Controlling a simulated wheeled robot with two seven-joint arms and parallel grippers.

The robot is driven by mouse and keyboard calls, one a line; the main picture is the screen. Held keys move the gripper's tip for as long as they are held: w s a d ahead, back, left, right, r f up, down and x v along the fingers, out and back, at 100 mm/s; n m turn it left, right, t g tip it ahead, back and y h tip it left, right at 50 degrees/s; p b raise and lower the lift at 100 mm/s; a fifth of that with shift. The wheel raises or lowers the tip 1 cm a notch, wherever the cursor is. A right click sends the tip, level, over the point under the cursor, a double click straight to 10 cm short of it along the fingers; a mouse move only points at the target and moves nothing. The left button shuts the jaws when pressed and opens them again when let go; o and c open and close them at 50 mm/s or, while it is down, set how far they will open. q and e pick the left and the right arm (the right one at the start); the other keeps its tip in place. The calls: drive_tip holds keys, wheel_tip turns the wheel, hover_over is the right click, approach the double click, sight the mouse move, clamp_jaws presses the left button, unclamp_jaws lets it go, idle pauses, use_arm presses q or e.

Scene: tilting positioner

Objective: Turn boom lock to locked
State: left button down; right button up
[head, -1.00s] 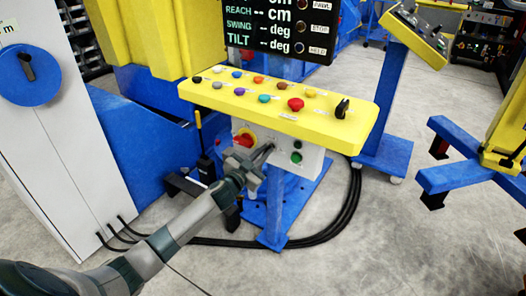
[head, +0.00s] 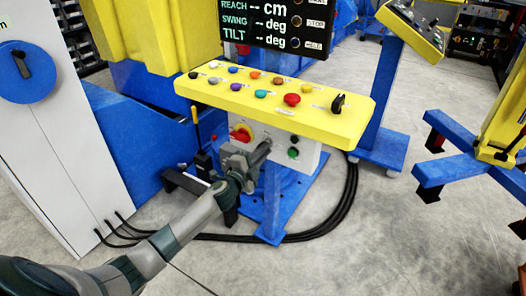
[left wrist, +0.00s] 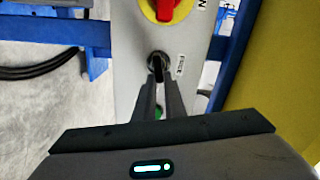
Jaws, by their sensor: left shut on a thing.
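A small black selector knob (left wrist: 157,62) with a dark round collar sits on the light grey control box, beside a small white label too small to read surely. I take it to be the boom lock. My left gripper (left wrist: 158,88) is shut on this knob, one finger on each side. In the head view my left gripper (head: 264,147) reaches the front of the grey box (head: 309,157) under the yellow console, and hides the knob there. My right gripper is not in view.
A red rotary switch on a yellow disc (head: 241,133) is close beside the gripper; a green button (head: 293,154) is on its other side. The yellow console (head: 345,123) with several coloured buttons overhangs the box. Black cables (head: 330,225) lie on the floor.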

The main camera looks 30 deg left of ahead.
use_arm(q)
drive_tip(key=shift+d+f+m, duration=0.1)
drive_tip(key=shift+f+m, duration=0.1)
drive_tip(key=shift+m, duration=0.55)
drive_tip(key=shift+f+m, duration=0.15)
drive_tip(key=shift+m, duration=0.6)
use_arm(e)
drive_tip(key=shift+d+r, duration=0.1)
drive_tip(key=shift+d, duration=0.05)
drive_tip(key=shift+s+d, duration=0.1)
use_arm(q)
drive_tip(key=c, duration=1.8)
unclamp_jaws()
drive_tip(key=s, duration=0.5)
drive_tip(key=s+a+b, duration=0.1)
drive_tip(key=s, duration=1.1)
drive_tip(key=shift+s+a, duration=0.2)
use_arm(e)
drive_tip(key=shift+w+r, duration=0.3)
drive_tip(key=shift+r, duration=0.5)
